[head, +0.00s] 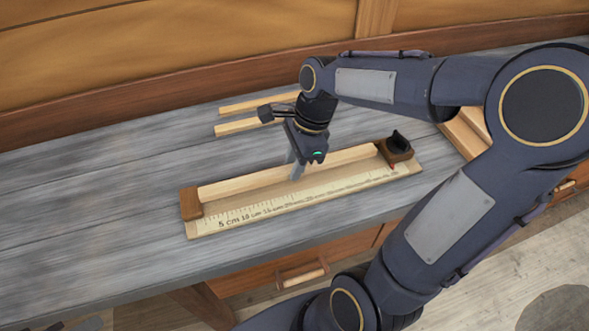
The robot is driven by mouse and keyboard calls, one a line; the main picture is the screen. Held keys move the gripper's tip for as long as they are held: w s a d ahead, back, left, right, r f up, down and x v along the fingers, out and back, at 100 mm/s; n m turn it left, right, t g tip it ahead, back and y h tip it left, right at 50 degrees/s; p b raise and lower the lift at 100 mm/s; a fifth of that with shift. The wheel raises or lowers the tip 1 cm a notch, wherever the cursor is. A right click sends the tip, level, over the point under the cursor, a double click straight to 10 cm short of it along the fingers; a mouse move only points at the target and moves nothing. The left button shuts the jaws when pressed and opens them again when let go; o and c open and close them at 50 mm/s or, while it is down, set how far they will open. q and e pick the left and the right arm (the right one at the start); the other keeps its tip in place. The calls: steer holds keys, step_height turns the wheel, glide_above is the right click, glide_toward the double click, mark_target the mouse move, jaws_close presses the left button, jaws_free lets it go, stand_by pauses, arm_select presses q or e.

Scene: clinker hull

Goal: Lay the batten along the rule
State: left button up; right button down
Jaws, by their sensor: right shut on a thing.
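The rule (300,205) is a pale board with printed centimetre marks, lying near the front edge of the bench. A brown wooden block (191,204) stands at its left end, and a dark-topped wooden stop (398,147) stands at its right end. A pale batten (242,184) lies lengthwise between the two, along the rule's far side. My right gripper (298,170) points down at the batten's middle and is shut on it. I cannot tell whether the batten rests fully on the rule. My left gripper is out of view.
Two more pale battens (237,127) lie on the grey bench (95,200) behind my right gripper. Wooden pieces (462,135) lie at the right, partly behind my right arm. A drawer with a handle (302,277) is below the front edge. The bench's left side is clear.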

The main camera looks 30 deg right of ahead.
steer(key=shift+w+d+f, duration=0.3)
steer(key=shift+w+f, duration=0.15)
steer(key=shift+f, duration=0.15)
steer(key=shift+w+d+f, duration=0.25)
steer(key=shift+w+f, duration=0.15)
steer(key=shift+f, duration=0.15)
steer(key=shift+w+d+f, duration=0.1)
steer(key=shift+w+f, duration=0.05)
steer(key=shift+f, duration=1.55)
steer(key=shift+f, duration=0.2)
steer(key=c, duration=1.5)
jaws_free()
steer(key=shift+o, duration=0.2)
